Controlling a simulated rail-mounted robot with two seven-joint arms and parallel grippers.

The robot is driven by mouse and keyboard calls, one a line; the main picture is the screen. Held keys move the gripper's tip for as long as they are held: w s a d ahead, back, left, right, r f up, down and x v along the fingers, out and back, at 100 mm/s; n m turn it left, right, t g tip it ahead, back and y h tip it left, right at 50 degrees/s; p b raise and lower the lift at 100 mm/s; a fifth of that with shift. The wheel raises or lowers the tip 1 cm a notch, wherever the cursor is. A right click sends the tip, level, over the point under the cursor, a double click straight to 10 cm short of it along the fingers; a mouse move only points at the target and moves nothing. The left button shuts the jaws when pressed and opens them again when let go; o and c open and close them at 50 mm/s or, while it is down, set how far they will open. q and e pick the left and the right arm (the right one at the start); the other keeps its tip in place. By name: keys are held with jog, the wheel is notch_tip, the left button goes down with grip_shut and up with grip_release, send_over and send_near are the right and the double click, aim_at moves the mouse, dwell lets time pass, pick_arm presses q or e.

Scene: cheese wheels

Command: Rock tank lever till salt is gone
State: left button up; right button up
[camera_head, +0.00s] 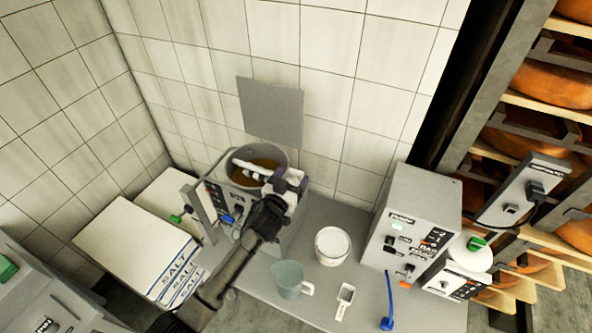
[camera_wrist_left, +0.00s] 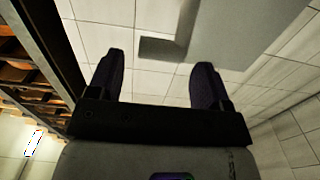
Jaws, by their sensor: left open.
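The round tank (camera_head: 281,157) stands against the tiled wall in the head view, with brown liquid inside. A pale bar lies across its mouth. A control panel (camera_head: 217,196) is at the tank's left, with a small blue handle (camera_head: 228,219) low beside it; I cannot tell whether this is the lever. My left gripper (camera_head: 291,180) is at the tank's right front rim, and my arm hides part of the tank's front. In the left wrist view the gripper (camera_wrist_left: 158,78) is open, with nothing between its fingers. Salt in the tank cannot be made out. My right gripper is not seen.
Salt sacks (camera_head: 131,243) are stacked at the left. A white tub (camera_head: 332,245), a clear jug (camera_head: 289,279) and a scoop (camera_head: 345,300) stand on the grey bench (camera_head: 321,305). A grey machine (camera_head: 411,222) is to their right, beside racks of cheese wheels (camera_head: 538,93).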

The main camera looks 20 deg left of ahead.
aim_at(295, 173)
pick_arm(q)
jog(key=shift+w+d, duration=0.1)
jog(key=shift+w, duration=1.5)
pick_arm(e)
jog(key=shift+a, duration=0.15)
